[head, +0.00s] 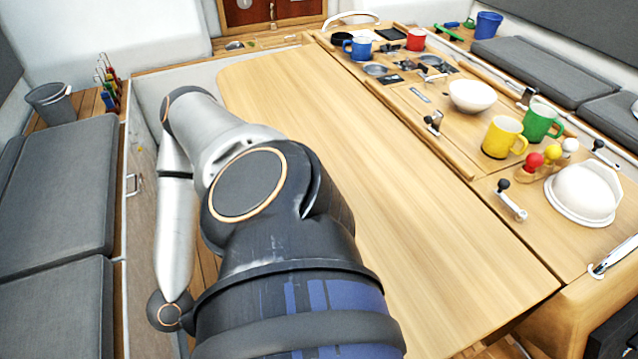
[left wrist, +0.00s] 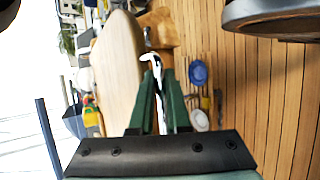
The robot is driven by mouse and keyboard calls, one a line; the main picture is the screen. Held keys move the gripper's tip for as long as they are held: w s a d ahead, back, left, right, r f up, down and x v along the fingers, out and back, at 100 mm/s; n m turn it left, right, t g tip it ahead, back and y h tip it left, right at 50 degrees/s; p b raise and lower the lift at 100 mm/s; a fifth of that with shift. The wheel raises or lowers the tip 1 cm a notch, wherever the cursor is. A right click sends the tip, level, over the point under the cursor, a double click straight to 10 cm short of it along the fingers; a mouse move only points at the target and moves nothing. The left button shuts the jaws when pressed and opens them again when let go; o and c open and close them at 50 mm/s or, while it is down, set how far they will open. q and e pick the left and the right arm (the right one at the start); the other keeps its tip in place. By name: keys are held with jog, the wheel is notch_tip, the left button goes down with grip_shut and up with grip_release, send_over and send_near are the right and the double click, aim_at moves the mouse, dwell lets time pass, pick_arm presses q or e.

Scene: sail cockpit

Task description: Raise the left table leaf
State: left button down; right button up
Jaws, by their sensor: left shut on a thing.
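The left table leaf (head: 400,200) is a broad pale wood panel in the head view. It spreads out left of the railed table top and looks about level; its exact tilt is hard to tell. My left arm covers its near left part. A rounded wood panel, apparently the leaf (left wrist: 118,65), also shows in the left wrist view. My left gripper (left wrist: 158,76) has green fingers, close together and shut on a thin white piece (left wrist: 152,60) beside that panel. What this piece belongs to is unclear. The head view hides this gripper behind my arm. My right gripper is not in view.
The table top right of the leaf holds a yellow mug (head: 503,137), a green mug (head: 541,122), a white bowl (head: 472,96) and several other items. A grey bench (head: 60,190) runs along the left. Wooden floor planks (left wrist: 265,90) show in the wrist view.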

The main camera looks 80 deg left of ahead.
pick_arm(q)
jog(key=shift+w+a+r+t, duration=0.15)
jog(key=shift+w+t, duration=0.15)
jog(key=shift+w, duration=0.2)
jog(key=c, duration=1.2)
grip_release()
jog(key=shift+o, duration=0.2)
jog(key=v, duration=1.3)
jog(key=shift+s, duration=0.15)
jog(key=shift+d, duration=0.2)
